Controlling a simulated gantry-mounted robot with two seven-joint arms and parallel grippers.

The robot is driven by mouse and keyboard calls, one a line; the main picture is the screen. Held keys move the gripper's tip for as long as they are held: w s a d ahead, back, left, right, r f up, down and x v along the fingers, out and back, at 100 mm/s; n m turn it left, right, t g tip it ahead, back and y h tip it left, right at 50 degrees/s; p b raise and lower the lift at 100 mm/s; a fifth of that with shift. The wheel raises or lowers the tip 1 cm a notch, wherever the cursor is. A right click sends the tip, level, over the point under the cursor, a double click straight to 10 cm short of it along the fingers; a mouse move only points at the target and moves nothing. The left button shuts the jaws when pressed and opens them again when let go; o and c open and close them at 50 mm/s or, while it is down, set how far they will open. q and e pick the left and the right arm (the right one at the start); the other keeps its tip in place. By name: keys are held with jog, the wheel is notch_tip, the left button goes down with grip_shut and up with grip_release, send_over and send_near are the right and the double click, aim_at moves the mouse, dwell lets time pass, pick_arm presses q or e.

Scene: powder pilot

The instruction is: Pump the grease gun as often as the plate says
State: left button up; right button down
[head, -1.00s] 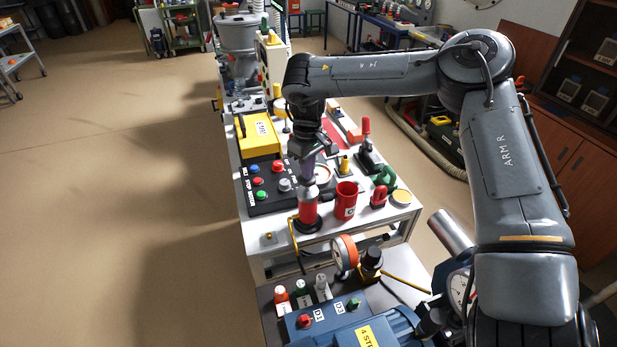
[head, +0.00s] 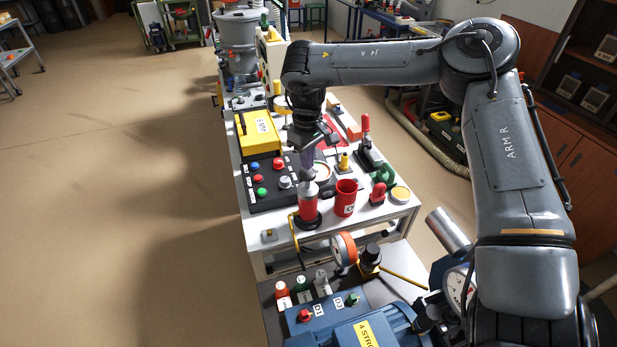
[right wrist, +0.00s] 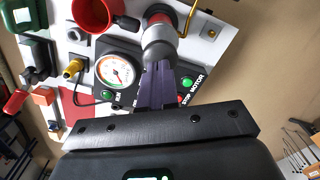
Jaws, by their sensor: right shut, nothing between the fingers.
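The grease gun (head: 308,208) appears to be the upright red cylinder with a silver top, standing on a black base near the front of the white bench. My right gripper (head: 308,169) points down right above the silver top, its fingers closed together and empty. In the right wrist view, the closed purple fingers (right wrist: 157,68) overlap the edge of the silver top (right wrist: 158,42); I cannot tell whether they touch. A yellow plate (head: 366,334) on the blue machine reads "4 STRO", the rest cut off. My left gripper is out of view.
A red cup (head: 345,198) stands close right of the red cylinder. A black button panel (head: 268,183) is to the left, a yellow case (head: 259,132) behind it. A round gauge (right wrist: 114,70) lies beside my fingers.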

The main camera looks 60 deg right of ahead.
jog(key=shift+r+p, duration=1.4)
jog(key=shift+r, duration=0.75)
jog(key=shift+r+p, duration=0.5)
jog(key=shift+r, duration=0.35)
